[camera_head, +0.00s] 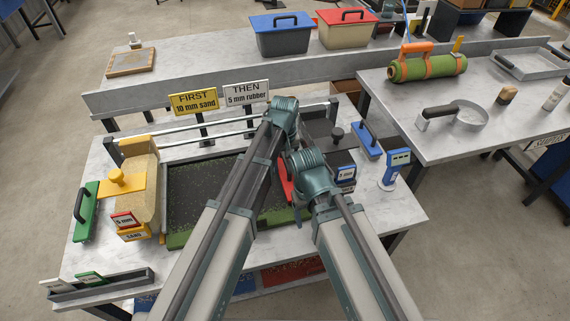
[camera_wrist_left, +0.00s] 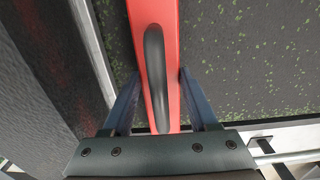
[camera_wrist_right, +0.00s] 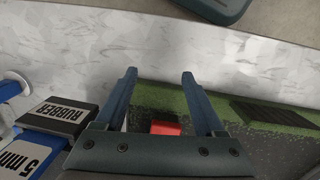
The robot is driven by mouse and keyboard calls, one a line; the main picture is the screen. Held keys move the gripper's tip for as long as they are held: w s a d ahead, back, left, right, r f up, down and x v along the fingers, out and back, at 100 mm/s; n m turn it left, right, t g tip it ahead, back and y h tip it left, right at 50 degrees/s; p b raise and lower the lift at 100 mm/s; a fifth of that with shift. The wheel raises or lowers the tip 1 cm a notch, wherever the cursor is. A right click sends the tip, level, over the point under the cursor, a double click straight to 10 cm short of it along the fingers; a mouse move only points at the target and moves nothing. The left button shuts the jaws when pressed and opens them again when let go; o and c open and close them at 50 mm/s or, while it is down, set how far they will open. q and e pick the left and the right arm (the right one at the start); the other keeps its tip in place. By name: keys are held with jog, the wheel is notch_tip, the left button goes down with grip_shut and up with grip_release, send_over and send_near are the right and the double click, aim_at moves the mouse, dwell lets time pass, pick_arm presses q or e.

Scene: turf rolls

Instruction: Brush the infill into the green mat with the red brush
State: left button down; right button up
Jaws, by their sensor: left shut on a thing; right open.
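The green mat (camera_head: 205,195) lies on the near table, largely covered with dark infill; green shows along its edge and as flecks. In the left wrist view the flecked dark infill (camera_wrist_left: 250,60) lies on both sides of the red brush (camera_wrist_left: 172,45). My left gripper (camera_wrist_left: 160,105) is shut on this brush, around its red body with the black handle between the fingers. In the head view my arms hide most of the brush. My right gripper (camera_wrist_right: 160,85) is open and empty above the mat's green edge (camera_wrist_right: 165,97); a red end of the brush shows beyond its palm.
A sand hopper (camera_head: 140,190) stands left of the mat. A rubber box (camera_wrist_right: 65,115) and blue tools (camera_head: 368,140) stand at its right. Signs (camera_head: 194,102) and a rail stand behind. The right table holds a green roll (camera_head: 428,68) and a sieve (camera_head: 462,117).

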pick_arm(q)
jog(key=shift+s+a, duration=0.3)
jog(key=shift+a, duration=0.7)
jog(key=shift+s+a, duration=0.3)
jog(key=shift+a, duration=0.7)
jog(key=shift+s+a, duration=0.3)
jog(key=shift+a, duration=0.7)
jog(key=shift+d, duration=0.1)
jog(key=shift+w+d, duration=0.3)
jog(key=shift+d, duration=0.7)
jog(key=shift+w+d, duration=0.35)
jog(key=shift+d, duration=0.7)
jog(key=shift+w+d, duration=0.3)
jog(key=shift+d, duration=0.7)
jog(key=shift+s+a, duration=1.5)
jog(key=shift+a, duration=3.65)
jog(key=shift+s+a, duration=1.45)
jog(key=shift+a, duration=3.65)
jog(key=shift+s+a, duration=1.5)
jog(key=shift+a, duration=3.65)
jog(key=shift+w+d, duration=0.3)
jog(key=shift+d, duration=0.75)
jog(key=shift+w+d, duration=0.3)
jog(key=shift+d, duration=0.75)
jog(key=shift+w+d, duration=0.3)
jog(key=shift+d, duration=0.75)
